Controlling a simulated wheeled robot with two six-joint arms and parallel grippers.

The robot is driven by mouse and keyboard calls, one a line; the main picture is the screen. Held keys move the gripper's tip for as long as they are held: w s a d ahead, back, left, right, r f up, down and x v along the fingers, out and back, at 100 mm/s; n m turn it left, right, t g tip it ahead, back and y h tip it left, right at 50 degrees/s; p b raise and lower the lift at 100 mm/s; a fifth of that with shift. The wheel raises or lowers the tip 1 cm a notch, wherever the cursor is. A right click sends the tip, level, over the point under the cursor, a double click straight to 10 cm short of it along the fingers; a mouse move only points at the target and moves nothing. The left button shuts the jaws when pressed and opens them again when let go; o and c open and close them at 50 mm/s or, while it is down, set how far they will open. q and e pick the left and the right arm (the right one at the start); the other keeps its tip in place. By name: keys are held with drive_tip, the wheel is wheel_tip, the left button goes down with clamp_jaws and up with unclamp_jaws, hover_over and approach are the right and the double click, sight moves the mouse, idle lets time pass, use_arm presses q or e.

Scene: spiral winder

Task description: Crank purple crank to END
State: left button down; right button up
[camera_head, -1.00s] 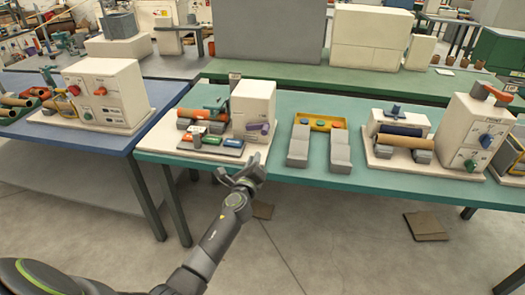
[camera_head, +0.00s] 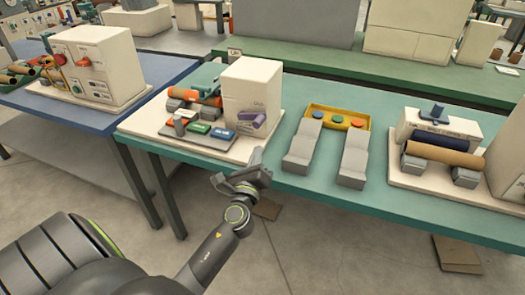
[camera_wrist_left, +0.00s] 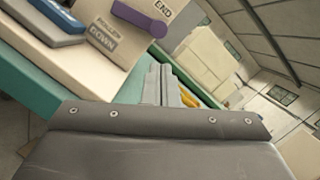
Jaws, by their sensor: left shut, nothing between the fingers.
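The purple crank (camera_head: 259,120) sits on the lower front of a cream box (camera_head: 249,85), which stands on a cream base on the teal table. My left gripper (camera_head: 254,163) is shut and empty. It is in front of the table edge, below the crank and apart from it. In the left wrist view its fingers (camera_wrist_left: 160,85) point up the middle. My right gripper is not in view.
Left of the box are rollers (camera_head: 194,95) and a panel of coloured buttons (camera_head: 198,130). To the right stand grey blocks (camera_head: 304,146) and a yellow tray (camera_head: 338,113). Another winder with a brown roll (camera_head: 444,154) is farther right. Open floor lies before the table.

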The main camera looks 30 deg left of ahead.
sight(264, 120)
use_arm(q)
drive_tip(key=x, duration=0.3)
drive_tip(key=shift+w+r, duration=0.1)
drive_tip(key=shift+w, duration=0.25)
drive_tip(key=x, duration=0.2)
drive_tip(key=shift+w+a+p, duration=0.2)
drive_tip(key=shift+w+p, duration=0.1)
drive_tip(key=shift+p, duration=0.05)
drive_tip(key=shift+w+a, duration=0.3)
drive_tip(key=shift+w, duration=0.35)
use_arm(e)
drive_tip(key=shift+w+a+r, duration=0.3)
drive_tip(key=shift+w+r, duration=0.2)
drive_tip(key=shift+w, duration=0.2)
use_arm(q)
drive_tip(key=shift+a+r+n+p, duration=0.2)
drive_tip(key=shift+r+n+p, duration=0.4)
drive_tip(key=shift+r+p, duration=0.3)
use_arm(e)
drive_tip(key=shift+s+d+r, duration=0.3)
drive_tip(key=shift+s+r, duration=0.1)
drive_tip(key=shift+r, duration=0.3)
use_arm(q)
drive_tip(key=shift+s+f, duration=0.1)
drive_tip(key=shift+f, duration=0.05)
